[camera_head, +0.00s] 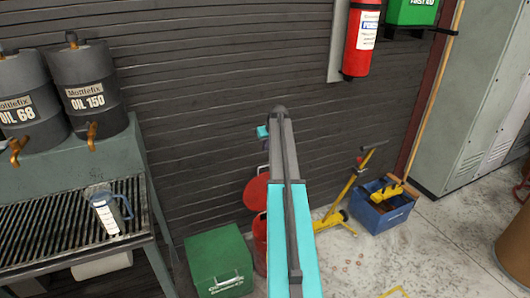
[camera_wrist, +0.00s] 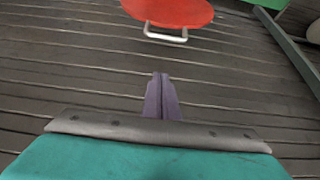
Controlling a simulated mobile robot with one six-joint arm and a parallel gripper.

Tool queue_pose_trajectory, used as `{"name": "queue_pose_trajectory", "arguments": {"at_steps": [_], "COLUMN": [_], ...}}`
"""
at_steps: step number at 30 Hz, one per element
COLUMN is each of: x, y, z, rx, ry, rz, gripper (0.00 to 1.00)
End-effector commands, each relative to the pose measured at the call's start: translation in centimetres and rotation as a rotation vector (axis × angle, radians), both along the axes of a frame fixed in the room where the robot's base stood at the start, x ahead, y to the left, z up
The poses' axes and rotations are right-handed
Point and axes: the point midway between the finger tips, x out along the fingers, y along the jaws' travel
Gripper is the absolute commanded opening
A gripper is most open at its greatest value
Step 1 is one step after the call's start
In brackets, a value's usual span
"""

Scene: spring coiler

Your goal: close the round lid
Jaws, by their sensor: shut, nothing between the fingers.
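The round red lid (camera_head: 257,192) stands open and tilted up near the dark ribbed wall, above a red bin (camera_head: 259,242) that my arm partly hides. In the wrist view the lid (camera_wrist: 172,10) is at the top edge, cut off by the frame, with a pale bar handle (camera_wrist: 165,37) on its near side. My gripper (camera_wrist: 161,76) has its purple fingers together and empty, pointing toward the lid with a visible gap between them. In the head view the gripper is mostly hidden behind my arm, above the lid.
A green box (camera_head: 217,262) stands left of the bin. A yellow stand (camera_head: 345,200) and a blue crate (camera_head: 386,212) are on the right. A workbench with oil drums (camera_head: 88,85) is at left, and a fire extinguisher (camera_head: 362,40) hangs on the wall.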

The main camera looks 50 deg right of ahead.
Motion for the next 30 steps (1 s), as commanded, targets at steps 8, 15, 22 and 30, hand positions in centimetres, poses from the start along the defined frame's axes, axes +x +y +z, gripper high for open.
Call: {"name": "queue_pose_trajectory", "arguments": {"at_steps": [8, 15, 22, 30], "x": [1.5, 2.9, 3.9, 3.1], "y": [-0.7, -1.3, -1.7, -1.3], "z": [-2.8, -5.5, -7.6, -8.3], "rx": [0.001, 0.001, 0.001, 0.0], "ry": [0.002, 0.001, 0.001, 0.0], "rz": [-0.001, -0.001, -0.001, -0.002], "gripper": [0.0, 0.0, 0.0, 0.0]}}
